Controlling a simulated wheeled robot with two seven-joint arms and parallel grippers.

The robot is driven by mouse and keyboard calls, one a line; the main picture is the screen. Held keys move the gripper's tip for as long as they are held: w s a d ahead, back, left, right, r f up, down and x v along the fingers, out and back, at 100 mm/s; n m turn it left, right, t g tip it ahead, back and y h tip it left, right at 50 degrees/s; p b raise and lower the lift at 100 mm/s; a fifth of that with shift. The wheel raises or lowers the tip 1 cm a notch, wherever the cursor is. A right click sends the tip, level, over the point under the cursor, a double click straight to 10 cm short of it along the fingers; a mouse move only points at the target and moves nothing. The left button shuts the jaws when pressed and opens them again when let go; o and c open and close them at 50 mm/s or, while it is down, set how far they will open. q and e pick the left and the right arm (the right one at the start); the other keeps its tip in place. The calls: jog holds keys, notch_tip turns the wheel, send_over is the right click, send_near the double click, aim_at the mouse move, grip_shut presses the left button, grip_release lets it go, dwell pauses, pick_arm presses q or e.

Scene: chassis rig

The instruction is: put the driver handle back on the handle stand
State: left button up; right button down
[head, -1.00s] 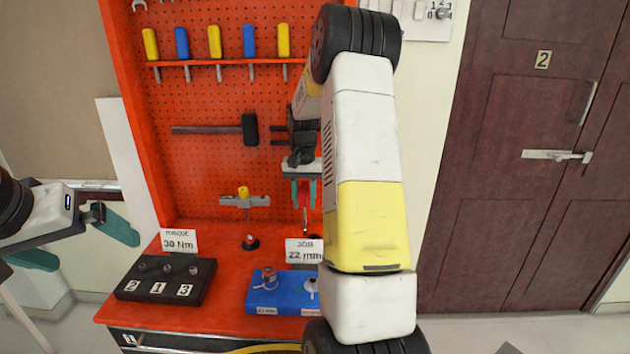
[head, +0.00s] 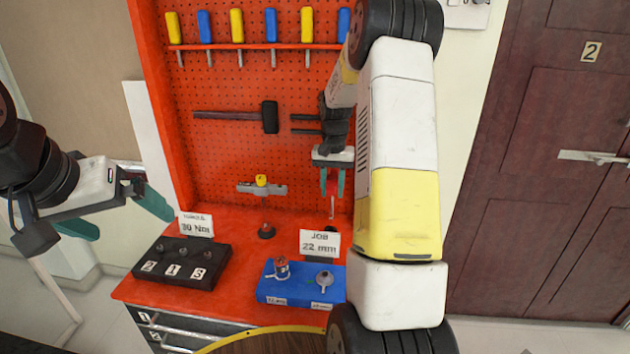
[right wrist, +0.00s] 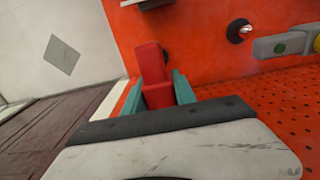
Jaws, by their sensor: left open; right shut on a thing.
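My right gripper (head: 333,182) is in front of the red pegboard, above the bench. In the right wrist view its teal fingers (right wrist: 158,88) are shut on a red handle-like thing (right wrist: 150,62), which I take as the driver handle. A thin metal shaft (head: 332,207) shows below the gripper in the head view. A dark thing (head: 330,229) shows behind the job card; I cannot tell whether it is the handle stand. A small round dark base (head: 266,231) stands further left, also in the right wrist view (right wrist: 238,30). My left gripper (head: 112,212) is open and empty, left of the bench.
On the bench are a black numbered block (head: 182,275), a torque card (head: 196,225), a blue tray (head: 268,292) and a job card (head: 320,243). A grey bar with a yellow part (head: 262,188) is at the pegboard. A hammer (head: 269,117) and several drivers hang above.

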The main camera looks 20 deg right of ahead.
jog(key=shift+f, duration=2.1)
jog(key=c, duration=0.9)
grip_release()
jog(key=shift+r, duration=0.1)
